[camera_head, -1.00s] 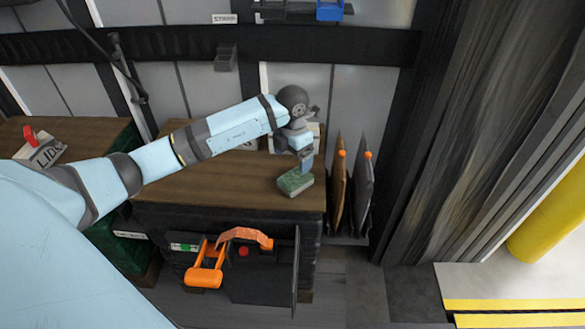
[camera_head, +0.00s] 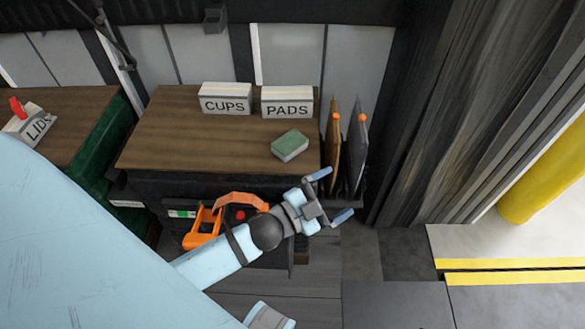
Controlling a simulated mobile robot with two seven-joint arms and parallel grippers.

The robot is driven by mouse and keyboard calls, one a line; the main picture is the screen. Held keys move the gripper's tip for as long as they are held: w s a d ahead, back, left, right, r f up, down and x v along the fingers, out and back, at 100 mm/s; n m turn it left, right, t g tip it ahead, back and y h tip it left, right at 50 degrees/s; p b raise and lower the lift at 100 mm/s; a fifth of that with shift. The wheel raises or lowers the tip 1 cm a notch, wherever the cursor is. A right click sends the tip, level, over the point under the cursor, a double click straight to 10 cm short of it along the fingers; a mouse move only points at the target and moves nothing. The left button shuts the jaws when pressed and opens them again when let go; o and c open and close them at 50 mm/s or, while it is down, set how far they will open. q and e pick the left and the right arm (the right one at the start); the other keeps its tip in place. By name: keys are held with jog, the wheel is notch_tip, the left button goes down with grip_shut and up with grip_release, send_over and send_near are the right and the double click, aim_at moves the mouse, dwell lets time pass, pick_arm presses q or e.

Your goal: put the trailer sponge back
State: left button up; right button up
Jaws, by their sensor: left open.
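The sponge (camera_head: 290,146), green on top with a pale lower layer, lies on the right part of the wooden bench top (camera_head: 190,140), in front of the white box marked PADS (camera_head: 287,103). My left gripper (camera_head: 331,196) is open and empty. It is in front of the bench's right front corner, apart from the sponge and below it in the picture.
A white box marked CUPS (camera_head: 225,98) stands beside PADS. Two upright panels with orange tips, one brown (camera_head: 333,150) and one dark (camera_head: 356,150), stand right of the bench. An orange handle (camera_head: 202,228) is at the bench front. Floor at right is clear.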

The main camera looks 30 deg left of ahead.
pick_arm(q)
jog(key=s+a+f+n+g+y, duration=0.2)
jog(key=s+f+n+g+y, duration=0.3)
jog(key=s+f+n, duration=0.4)
notch_tip(320, 180, down, 3)
jog(key=s+g, duration=0.1)
jog(key=s, duration=0.1)
jog(key=shift+s+a+n+y, duration=0.15)
jog(key=shift+s+n+y, duration=0.15)
jog(key=shift+n, duration=0.1)
notch_tip(320, 180, up, 16)
jog(key=s+a+p, duration=0.1)
jog(key=p, duration=2.1)
jog(key=shift+a+r, duration=0.2)
jog(key=shift+a, duration=0.15)
pick_arm(e)
notch_tip(320, 180, up, 17)
jog(key=s+d, duration=0.1)
jog(key=shift+d+f, duration=0.2)
jog(key=shift+d, duration=0.15)
